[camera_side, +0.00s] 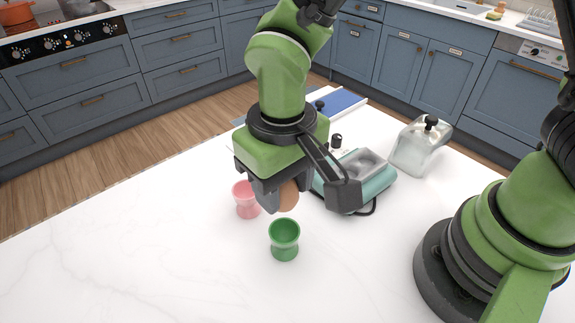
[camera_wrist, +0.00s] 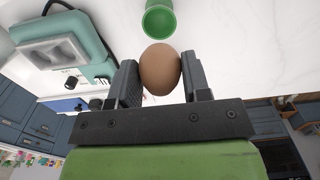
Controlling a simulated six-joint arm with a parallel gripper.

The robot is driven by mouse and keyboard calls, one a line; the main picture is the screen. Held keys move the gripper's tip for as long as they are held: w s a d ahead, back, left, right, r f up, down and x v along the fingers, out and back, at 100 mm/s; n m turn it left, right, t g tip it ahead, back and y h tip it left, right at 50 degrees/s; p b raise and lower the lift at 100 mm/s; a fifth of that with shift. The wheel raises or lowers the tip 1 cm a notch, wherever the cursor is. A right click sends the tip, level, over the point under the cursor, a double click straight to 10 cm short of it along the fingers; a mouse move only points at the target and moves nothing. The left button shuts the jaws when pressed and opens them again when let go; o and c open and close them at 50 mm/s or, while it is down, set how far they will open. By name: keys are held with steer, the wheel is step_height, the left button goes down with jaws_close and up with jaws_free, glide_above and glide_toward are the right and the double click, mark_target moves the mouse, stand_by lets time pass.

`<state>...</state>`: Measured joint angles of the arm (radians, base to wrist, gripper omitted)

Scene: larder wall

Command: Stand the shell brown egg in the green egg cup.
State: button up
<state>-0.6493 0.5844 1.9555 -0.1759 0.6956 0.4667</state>
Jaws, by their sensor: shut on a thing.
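The shell brown egg (camera_side: 288,197) is held between the fingers of my gripper (camera_side: 272,196). In the wrist view the egg (camera_wrist: 160,69) sits between both finger pads of my gripper (camera_wrist: 160,75). The green egg cup (camera_side: 284,239) stands upright on the white counter, in front of the egg in the side view. It looks empty. In the wrist view the green egg cup (camera_wrist: 159,20) shows beyond the egg, partly cut off by the top edge. The egg is above the counter and apart from the cup.
A pink egg cup (camera_side: 246,200) stands just behind and left of my gripper. A clear jug with a black top (camera_side: 420,150) is farther right. The counter's front left is clear.

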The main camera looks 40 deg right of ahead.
glide_above(284, 240)
steer(key=shift+f, duration=3.8)
steer(key=o, duration=0.8)
steer(key=shift+r, duration=0.1)
